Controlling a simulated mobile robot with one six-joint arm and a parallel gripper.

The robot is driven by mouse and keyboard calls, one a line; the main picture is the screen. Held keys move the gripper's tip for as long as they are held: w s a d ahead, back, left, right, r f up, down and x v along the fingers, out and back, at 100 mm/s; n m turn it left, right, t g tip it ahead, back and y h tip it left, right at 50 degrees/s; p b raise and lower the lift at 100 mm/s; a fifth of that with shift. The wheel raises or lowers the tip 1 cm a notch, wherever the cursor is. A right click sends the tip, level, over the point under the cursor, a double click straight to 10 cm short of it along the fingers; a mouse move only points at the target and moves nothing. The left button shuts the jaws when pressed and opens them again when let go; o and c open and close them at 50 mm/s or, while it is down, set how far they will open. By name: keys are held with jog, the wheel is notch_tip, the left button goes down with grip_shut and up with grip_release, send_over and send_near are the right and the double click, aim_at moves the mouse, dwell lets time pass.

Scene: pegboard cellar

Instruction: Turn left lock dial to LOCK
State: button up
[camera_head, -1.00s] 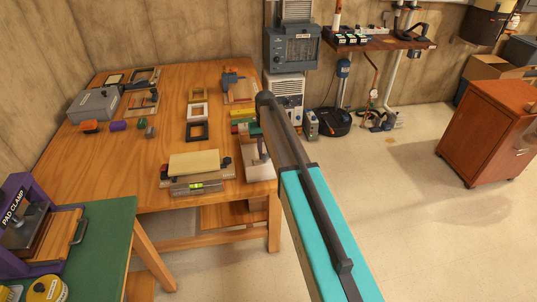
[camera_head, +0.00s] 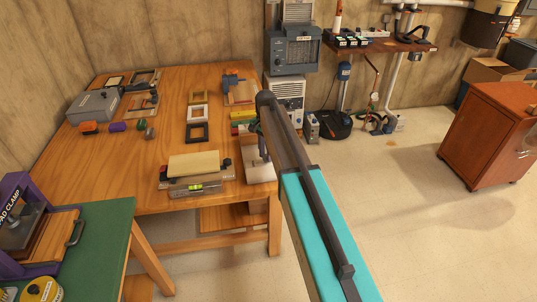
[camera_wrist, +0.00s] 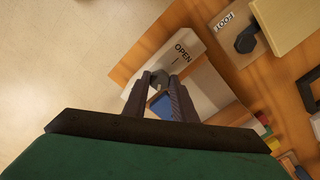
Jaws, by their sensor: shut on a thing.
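A low fixture (camera_head: 190,185) with a pale yellow board (camera_head: 194,164) on it stands at the front of the wooden table. It has a dark knob at its left end (camera_head: 164,176) and another at its right end (camera_head: 227,163). In the wrist view a black dial (camera_wrist: 246,41) sits beside a LOCK label (camera_wrist: 225,21). My gripper (camera_wrist: 160,80) is shut on a dark rounded piece (camera_wrist: 160,77) over a pale plate (camera_wrist: 196,78) marked OPEN. I cannot tell whether this piece is the left lock dial. My arm hides the grip in the head view.
A green-topped table (camera_head: 105,235) with a purple pad clamp (camera_head: 20,215) stands at the front left. Frames (camera_head: 197,133) and coloured blocks (camera_head: 242,117) lie on the wooden table (camera_head: 100,165). Open floor (camera_head: 400,200) lies to the right.

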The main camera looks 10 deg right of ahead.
jog(key=m, duration=0.4)
jog(key=shift+w+d+r, duration=0.1)
jog(key=shift+w+r, duration=0.05)
jog(key=shift+w, duration=0.05)
jog(key=shift+d+m+b, duration=0.1)
jog(key=shift+m+b, duration=0.25)
jog(key=shift+m, duration=1.35)
jog(key=o, duration=1)
jog(key=shift+s, duration=0.1)
jog(key=shift+o, duration=0.2)
